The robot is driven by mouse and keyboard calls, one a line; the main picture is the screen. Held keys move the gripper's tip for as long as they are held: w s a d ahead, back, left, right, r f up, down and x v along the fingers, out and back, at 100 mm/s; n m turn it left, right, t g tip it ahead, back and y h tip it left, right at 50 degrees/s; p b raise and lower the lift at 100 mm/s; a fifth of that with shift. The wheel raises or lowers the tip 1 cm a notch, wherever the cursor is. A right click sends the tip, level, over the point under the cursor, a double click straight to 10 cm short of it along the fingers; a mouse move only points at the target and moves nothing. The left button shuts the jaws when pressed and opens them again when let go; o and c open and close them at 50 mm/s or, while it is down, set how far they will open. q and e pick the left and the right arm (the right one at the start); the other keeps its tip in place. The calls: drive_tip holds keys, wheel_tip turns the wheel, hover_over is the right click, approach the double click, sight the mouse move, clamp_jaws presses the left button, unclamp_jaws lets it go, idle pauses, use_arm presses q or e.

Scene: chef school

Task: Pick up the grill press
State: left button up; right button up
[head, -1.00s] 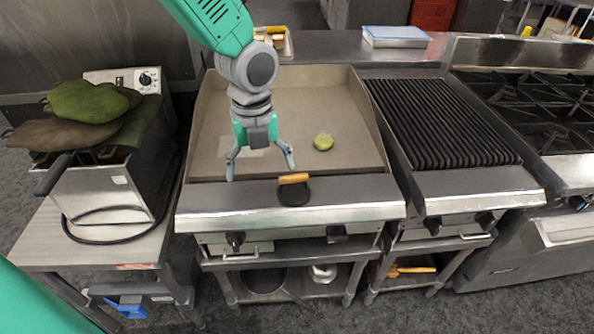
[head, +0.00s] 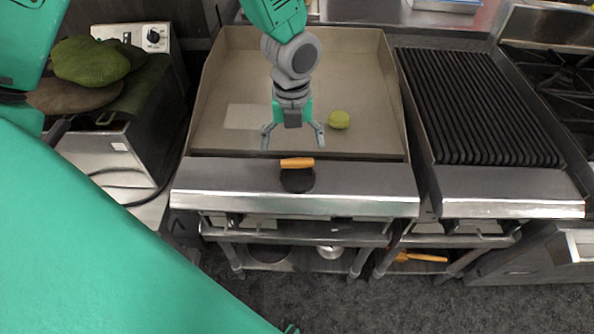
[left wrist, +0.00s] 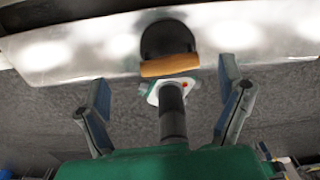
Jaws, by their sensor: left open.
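The grill press is a black round plate (head: 297,181) with a wooden handle (head: 297,162). It sits on the steel front ledge of the griddle. In the left wrist view its dark plate (left wrist: 166,38) and handle (left wrist: 169,65) show just beyond and between the fingers. My left gripper (head: 292,143) is open and empty, pointing down. In the head view it appears just behind the handle, roughly lined up with it, and its fingers straddle it sideways. It also shows open in the left wrist view (left wrist: 163,80). No contact with the press is visible. My right gripper is not in view.
A green round item (head: 339,120) lies on the griddle plate (head: 230,85), right of the gripper. A ribbed grill (head: 475,105) stands to the right. A fryer (head: 105,160) with green cloth-like pieces (head: 90,62) stands left. The ledge (head: 370,190) beside the press is clear.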

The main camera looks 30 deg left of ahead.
sight(296, 159)
use_arm(q)
drive_tip(key=f, duration=0.1)
drive_tip(key=d+f, duration=0.1)
drive_tip(key=f, duration=0.1)
drive_tip(key=d+f, duration=0.1)
drive_tip(key=shift+s+f+p, duration=0.25)
drive_tip(key=shift+s+p, duration=0.05)
drive_tip(key=shift+w+a+f, duration=0.1)
drive_tip(key=shift+a+f, duration=0.05)
drive_tip(key=shift+f, duration=0.3)
drive_tip(key=shift+a, duration=0.15)
drive_tip(key=shift+c, duration=0.5)
drive_tip(key=c, duration=1.7)
